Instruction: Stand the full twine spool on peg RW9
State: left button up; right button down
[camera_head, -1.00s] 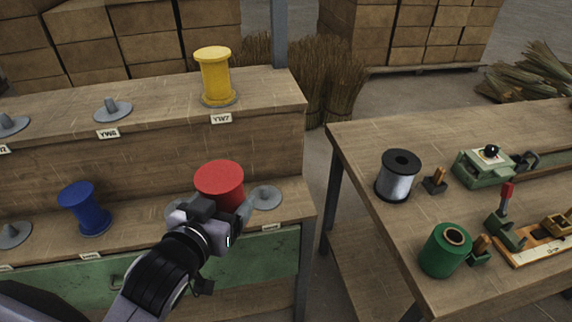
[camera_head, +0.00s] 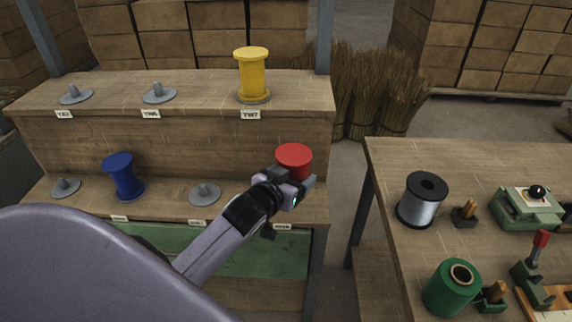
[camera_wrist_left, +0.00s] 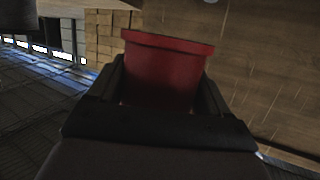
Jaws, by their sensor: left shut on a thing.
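My left gripper (camera_head: 292,180) is shut on a red spool (camera_head: 294,158) at the right end of the lower shelf. The spool is upright; its red round top shows above the fingers. In the left wrist view, the red spool (camera_wrist_left: 165,70) sits between both fingers. The gripper hides the spool's base and the rightmost lower peg, so I cannot tell whether the spool touches it. The label (camera_head: 282,226) below is too small to read surely. A bare peg (camera_head: 205,194) is left of the gripper. My right gripper is not in view.
A blue spool (camera_head: 123,176) stands on the lower shelf, left of a bare peg. A yellow spool (camera_head: 251,75) stands on the upper shelf above label YW7. The right-hand table (camera_head: 480,155) holds a silver spool (camera_head: 422,203), a green spool (camera_head: 452,287) and a green device (camera_head: 530,208).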

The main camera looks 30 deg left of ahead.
pick_arm(q)
jog(key=shift+n+y, duration=0.3)
jog(key=shift+n, duration=0.2)
jog(key=w+a, duration=0.2)
jog(key=a, duration=0.1)
jog(key=w+a+f, duration=0.1)
jog(key=shift+w+a, duration=0.15)
jog(key=shift+a, duration=0.25)
jog(key=shift+f+b, duration=0.55)
jog(key=shift+f, duration=0.6)
notch_tip(320, 180, down, 2)
jog(key=shift+f+b, duration=0.1)
jog(key=shift+b, duration=0.75)
jog(key=shift+f+b, duration=0.65)
jog(key=shift+b, duration=0.1)
jog(key=shift+p, duration=0.55)
jog(key=shift+f+b, duration=0.45)
jog(key=shift+f, duration=0.1)
jog(key=o, duration=1)
jog(key=shift+c, duration=0.2)
